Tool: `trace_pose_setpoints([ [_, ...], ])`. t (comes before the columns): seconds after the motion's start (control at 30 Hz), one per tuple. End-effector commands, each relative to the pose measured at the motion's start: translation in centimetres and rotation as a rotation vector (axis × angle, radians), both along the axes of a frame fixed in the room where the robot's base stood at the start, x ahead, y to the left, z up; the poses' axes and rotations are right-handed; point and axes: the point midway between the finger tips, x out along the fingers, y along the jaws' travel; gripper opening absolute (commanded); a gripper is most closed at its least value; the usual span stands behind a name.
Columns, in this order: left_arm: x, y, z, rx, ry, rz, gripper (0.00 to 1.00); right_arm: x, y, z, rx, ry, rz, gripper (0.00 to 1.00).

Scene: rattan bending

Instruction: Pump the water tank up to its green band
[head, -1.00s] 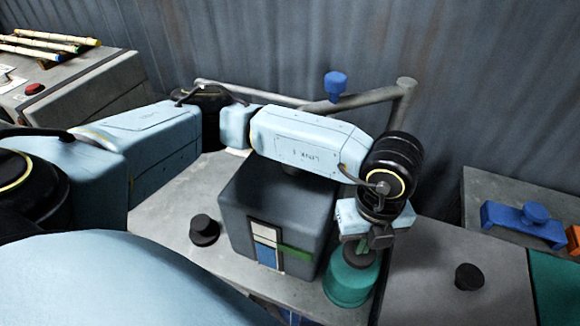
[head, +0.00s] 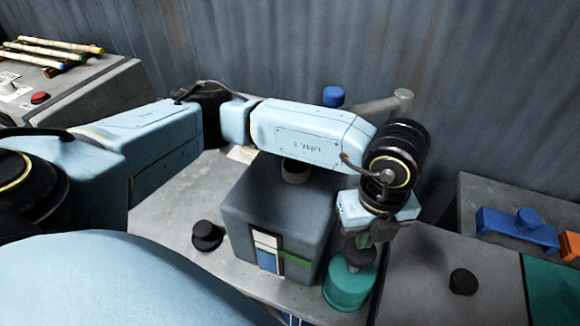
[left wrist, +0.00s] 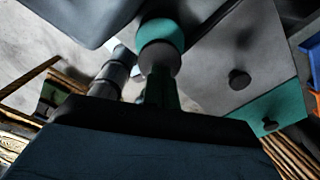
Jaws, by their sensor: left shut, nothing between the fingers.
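The water tank (head: 270,212) is a dark grey box on the bench in the head view. Its front gauge (head: 267,254) is white above and blue below, with a green band (head: 296,257) to its right. The blue top looks close to the band's height; I cannot tell exactly. The teal pump (head: 350,284) with a dark knob (head: 359,256) stands right of the tank. My left gripper (head: 364,238) is shut and empty, just above the knob. In the left wrist view the pump (left wrist: 163,32) lies beyond the fingertips (left wrist: 160,84); contact is unclear.
A black knob (head: 207,235) stands left of the tank. A grey panel with another black knob (head: 463,281) lies to the right, beside a blue fixture (head: 518,229). A grey pipe (head: 385,103) and blue cap (head: 333,96) are behind my arm.

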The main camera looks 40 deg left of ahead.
Motion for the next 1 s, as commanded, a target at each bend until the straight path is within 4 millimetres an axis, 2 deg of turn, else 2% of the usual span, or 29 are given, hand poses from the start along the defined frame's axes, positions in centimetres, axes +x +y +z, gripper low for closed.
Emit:
trace_pose_setpoints([
  [0.27, 0.0, 0.0, -0.5, 0.0, 0.0, 0.0, 0.0, 0.0, 0.0, -0.5, 0.0, 0.0, 0.0, 0.56],
  [1.0, 0.0, 0.0, -5.8, 0.001, 0.001, 0.001, 0.0, 0.0, 0.0, -5.3, 0.0, 0.0, 0.0, 0.56],
])
